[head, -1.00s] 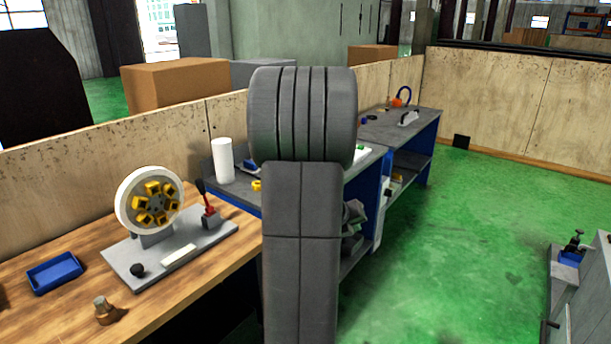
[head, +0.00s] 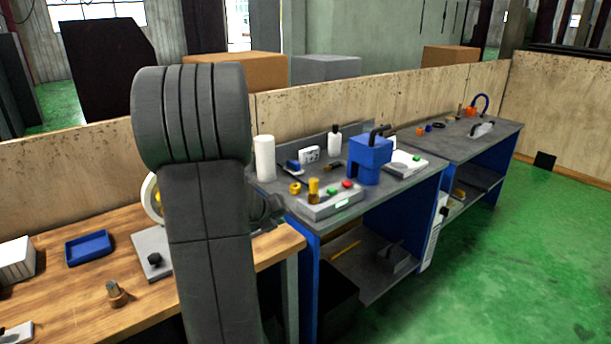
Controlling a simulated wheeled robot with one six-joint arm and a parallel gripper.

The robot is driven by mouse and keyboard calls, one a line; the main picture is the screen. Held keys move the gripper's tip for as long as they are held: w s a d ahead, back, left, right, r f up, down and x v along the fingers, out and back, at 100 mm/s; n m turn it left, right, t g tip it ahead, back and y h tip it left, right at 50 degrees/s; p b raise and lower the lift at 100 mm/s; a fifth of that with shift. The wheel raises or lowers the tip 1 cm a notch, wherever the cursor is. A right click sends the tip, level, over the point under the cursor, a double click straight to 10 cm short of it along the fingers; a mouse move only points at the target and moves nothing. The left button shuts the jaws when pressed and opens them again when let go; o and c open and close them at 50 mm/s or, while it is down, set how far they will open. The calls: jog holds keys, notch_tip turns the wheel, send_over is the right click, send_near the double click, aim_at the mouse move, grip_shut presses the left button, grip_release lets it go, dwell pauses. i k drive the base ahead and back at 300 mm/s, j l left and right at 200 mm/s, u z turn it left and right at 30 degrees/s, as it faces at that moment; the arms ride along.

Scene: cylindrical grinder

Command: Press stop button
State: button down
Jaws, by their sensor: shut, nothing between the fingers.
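A grey control box (head: 322,208) lies at the front of the grey-topped bench, in the middle of the head view. A red button (head: 347,184), the likely stop button, is on its right side, with a green button (head: 331,191) just left of it. A yellow knob-like part (head: 313,189) stands at the left of the box. My arm rises at left of centre, well left of the box. A small dark part of my wrist or gripper shows behind its right edge. The fingers are hidden behind the arm, and nothing touches the buttons.
A blue machine (head: 369,160) with a black handle stands just behind and right of the box. A white cylinder (head: 264,158) stands at the bench's left. A wooden table (head: 60,310) is at left, with a blue tray (head: 88,248). The green floor (head: 480,270) at right is clear.

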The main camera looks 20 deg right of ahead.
aim_at(346, 185)
jog(key=i+l+u, duration=0.15)
jog(key=l, duration=0.4)
jog(key=i+l+u, duration=0.15)
jog(key=l, duration=0.4)
jog(key=i+l+u, duration=0.15)
jog(key=l, duration=0.45)
jog(key=l+u, duration=0.15)
jog(key=l, duration=0.4)
jog(key=i+l, duration=0.1)
jog(key=l, duration=0.65)
jog(key=i, duration=0.05)
